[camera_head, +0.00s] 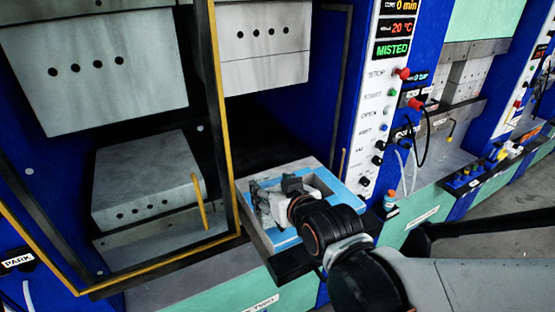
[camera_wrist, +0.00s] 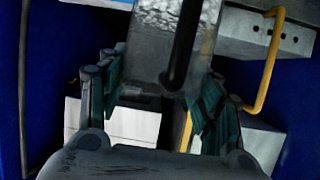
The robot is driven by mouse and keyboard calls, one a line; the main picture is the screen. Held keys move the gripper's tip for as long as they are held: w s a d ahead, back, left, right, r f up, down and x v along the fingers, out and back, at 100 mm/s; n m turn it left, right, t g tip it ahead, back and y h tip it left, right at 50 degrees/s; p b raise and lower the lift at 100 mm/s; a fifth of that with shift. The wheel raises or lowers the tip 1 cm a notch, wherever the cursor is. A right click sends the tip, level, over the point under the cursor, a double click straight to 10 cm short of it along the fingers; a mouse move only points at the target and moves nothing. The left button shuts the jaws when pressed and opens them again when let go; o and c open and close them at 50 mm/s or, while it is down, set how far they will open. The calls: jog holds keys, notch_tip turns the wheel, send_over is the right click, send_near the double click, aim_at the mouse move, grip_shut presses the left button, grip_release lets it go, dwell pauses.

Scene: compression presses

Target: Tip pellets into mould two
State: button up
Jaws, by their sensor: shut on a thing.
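My gripper (camera_wrist: 158,95) has its dark green finger pads on either side of a grey metal-like scoop (camera_wrist: 150,62) with a dark rod or handle over it. Pale, glistening pellets (camera_wrist: 168,14) show at the scoop's far end. In the head view my gripper (camera_head: 262,195) is over a grey block-like mould with a bright blue border (camera_head: 342,188), on a dark shelf at the press front. My wrist hides much of the mould and the scoop. I cannot tell whether any pellets lie in the mould.
The press guard door with a yellow-edged frame (camera_head: 228,150) stands left of my gripper, with a yellow handle (camera_head: 200,205). A grey platen block (camera_head: 145,180) shows through it. The control panel (camera_head: 376,120) with a red stop button is at right. A small bottle (camera_head: 390,200) stands beside it.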

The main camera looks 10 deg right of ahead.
aim_at(276, 174)
jog(key=shift+w+d+r+m+g+y+p, duration=0.4)
jog(key=shift+w+d+r+m+g+p, duration=0.3)
jog(key=shift+p, duration=0.4)
jog(key=shift+w+d+r+p, duration=0.2)
jog(key=shift+w+d+p, duration=0.1)
jog(key=shift+w+d, duration=0.15)
jog(key=shift+w+d+m+g+y, duration=0.1)
jog(key=shift+d+m+g+y, duration=0.05)
jog(key=shift+m+g+y, duration=0.2)
jog(key=shift+w+d+r+m+g+y+p, duration=0.15)
jog(key=shift+w+d+m+g+y+p, duration=0.35)
jog(key=shift+w+d+m+g+y, duration=0.65)
